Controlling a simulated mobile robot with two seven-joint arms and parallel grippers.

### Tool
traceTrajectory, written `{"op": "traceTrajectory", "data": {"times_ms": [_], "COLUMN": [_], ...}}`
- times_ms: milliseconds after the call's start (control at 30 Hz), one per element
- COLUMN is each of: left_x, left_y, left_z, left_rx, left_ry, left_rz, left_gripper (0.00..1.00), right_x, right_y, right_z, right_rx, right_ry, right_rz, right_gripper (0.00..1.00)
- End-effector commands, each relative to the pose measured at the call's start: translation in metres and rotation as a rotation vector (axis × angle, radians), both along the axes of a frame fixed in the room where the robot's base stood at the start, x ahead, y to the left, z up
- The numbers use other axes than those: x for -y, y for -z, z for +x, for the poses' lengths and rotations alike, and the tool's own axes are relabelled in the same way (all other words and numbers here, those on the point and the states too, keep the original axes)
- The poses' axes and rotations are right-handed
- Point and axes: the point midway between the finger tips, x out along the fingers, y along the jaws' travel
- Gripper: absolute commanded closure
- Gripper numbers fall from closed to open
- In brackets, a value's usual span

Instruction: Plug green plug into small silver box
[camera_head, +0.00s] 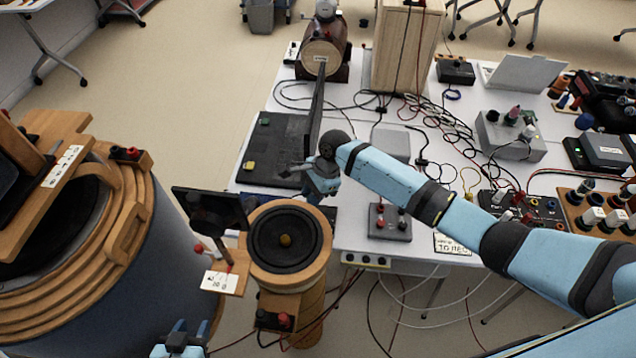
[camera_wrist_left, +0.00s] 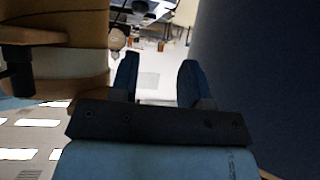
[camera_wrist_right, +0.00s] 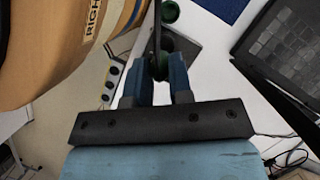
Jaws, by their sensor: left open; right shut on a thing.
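My right gripper (camera_head: 316,182) is above the left edge of the white table, beside a dark upright screen. In the right wrist view, the gripper (camera_wrist_right: 156,74) is shut on a dark green piece (camera_wrist_right: 160,64), apparently the green plug, with a thin dark cable rising from it. Past the fingers is a dark grey box (camera_wrist_right: 187,52) with a round green part (camera_wrist_right: 170,11); I cannot tell whether they touch. Small grey boxes stand on the table: a plain one (camera_head: 391,145) and one with red knobs (camera_head: 390,222). Which is the silver box is unclear. My left gripper (camera_head: 180,342) is open and empty, low in the head view; its fingers also show in the left wrist view (camera_wrist_left: 156,78).
A round wooden speaker (camera_head: 285,240) stands below my right gripper, with a small dark screen (camera_head: 210,207) beside it. A large wooden-topped drum (camera_head: 140,240) fills the left. Cables (camera_head: 430,125) tangle across the table, near a larger grey box with plugs (camera_head: 510,138).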

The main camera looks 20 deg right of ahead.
Motion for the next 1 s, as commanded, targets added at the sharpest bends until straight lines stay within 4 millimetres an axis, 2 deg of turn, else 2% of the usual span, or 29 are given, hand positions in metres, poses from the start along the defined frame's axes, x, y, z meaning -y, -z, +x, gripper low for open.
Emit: {"op": "traceTrajectory", "data": {"times_ms": [267, 800, 1000], "left_x": [0.007, 0.012, 0.011], "left_y": [0.008, 0.051, 0.042], "left_z": [0.002, 0.002, 0.003], "left_rx": [0.003, 0.000, 0.001], "left_ry": [0.002, 0.012, 0.013], "left_rz": [-0.014, -0.020, -0.018], "left_gripper": [0.57, 0.57, 0.57], "right_x": [0.000, 0.000, 0.000], "right_y": [0.010, 0.036, 0.042], "right_z": [0.000, 0.000, 0.000], "right_rx": [0.001, 0.002, -0.001], "right_ry": [0.006, 0.004, 0.004], "right_rz": [-0.001, -0.001, 0.000], "right_gripper": [1.00, 1.00, 1.00]}}
